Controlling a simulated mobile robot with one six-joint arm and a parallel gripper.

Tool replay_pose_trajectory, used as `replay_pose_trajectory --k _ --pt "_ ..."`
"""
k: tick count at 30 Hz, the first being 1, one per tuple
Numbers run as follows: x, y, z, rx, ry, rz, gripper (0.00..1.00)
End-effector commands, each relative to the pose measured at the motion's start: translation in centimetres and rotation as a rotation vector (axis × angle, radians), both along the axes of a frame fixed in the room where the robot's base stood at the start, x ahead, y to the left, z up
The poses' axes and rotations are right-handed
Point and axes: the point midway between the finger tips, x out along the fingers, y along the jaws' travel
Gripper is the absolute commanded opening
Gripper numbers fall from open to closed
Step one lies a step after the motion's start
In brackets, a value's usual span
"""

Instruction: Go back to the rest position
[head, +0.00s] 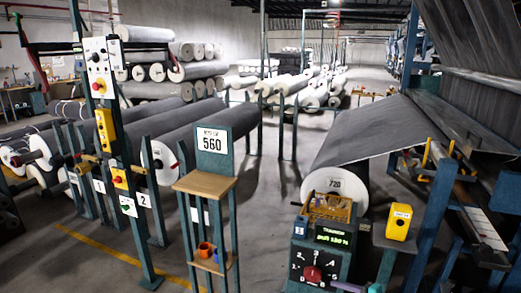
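My gripper and arm do not show in the head view, so I cannot see what the gripper holds or how it stands. No object is named by the task. Closest in front is a machine console (322,258) with a green-lit display and a dark dial with a red centre. Behind it is a large grey roll (343,165) with a white end marked 720. Its sheet runs up to the right.
A stand (206,186) with a 560 sign holds an orange cup (205,249) on its lower shelf. A control post (104,95) stands left. A yellow box (399,222) sits right of the console. Grey floor with a yellow line (110,250) lies between.

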Motion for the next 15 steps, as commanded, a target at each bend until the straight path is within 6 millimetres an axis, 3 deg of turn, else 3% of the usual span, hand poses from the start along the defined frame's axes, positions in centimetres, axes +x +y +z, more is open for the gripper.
replay_pose_trajectory --k 1,6,15 --pt "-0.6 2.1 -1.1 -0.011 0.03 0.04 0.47" --pt "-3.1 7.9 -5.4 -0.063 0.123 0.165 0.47" --pt "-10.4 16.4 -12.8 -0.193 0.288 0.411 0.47"
